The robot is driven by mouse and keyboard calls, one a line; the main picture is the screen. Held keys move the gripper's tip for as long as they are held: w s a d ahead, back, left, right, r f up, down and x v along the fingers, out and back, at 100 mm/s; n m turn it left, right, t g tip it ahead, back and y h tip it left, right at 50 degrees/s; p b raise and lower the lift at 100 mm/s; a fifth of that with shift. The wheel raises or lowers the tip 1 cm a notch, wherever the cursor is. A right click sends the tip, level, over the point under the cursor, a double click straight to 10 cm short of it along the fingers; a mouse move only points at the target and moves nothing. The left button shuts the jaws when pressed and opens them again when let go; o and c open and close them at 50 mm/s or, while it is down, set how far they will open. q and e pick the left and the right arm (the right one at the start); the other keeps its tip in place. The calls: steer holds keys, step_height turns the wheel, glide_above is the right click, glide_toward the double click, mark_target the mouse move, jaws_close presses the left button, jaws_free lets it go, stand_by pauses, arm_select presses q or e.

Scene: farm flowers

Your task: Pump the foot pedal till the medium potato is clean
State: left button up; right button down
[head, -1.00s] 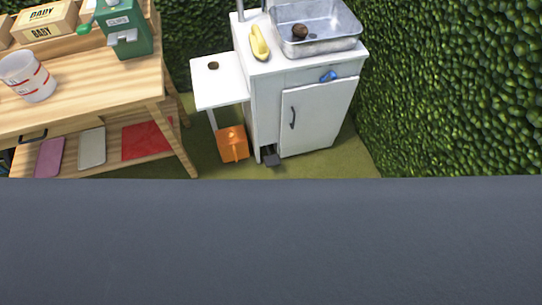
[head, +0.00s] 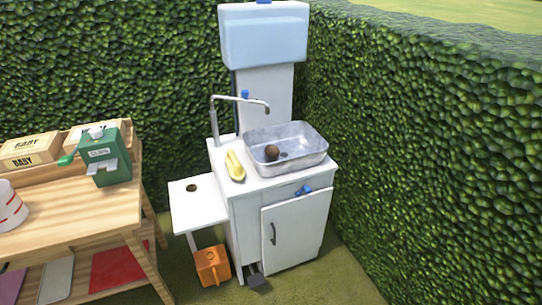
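A brown potato (head: 272,152) lies in the metal sink basin (head: 305,160) on top of the white sink cabinet (head: 292,232). A bent metal faucet (head: 241,99) stands behind the basin's left side, and no water stream shows from it. The dark foot pedal (head: 257,282) sits low at the cabinet's front left, near the ground. Neither of my grippers is in view. I cannot tell how clean the potato is at this distance.
A yellow object (head: 235,165) lies left of the basin. A white side shelf (head: 197,208) has a dark round hole or item. An orange watering can (head: 212,266) stands beside the pedal. A wooden table (head: 80,205) is at left. Hedges (head: 420,170) enclose the back and right.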

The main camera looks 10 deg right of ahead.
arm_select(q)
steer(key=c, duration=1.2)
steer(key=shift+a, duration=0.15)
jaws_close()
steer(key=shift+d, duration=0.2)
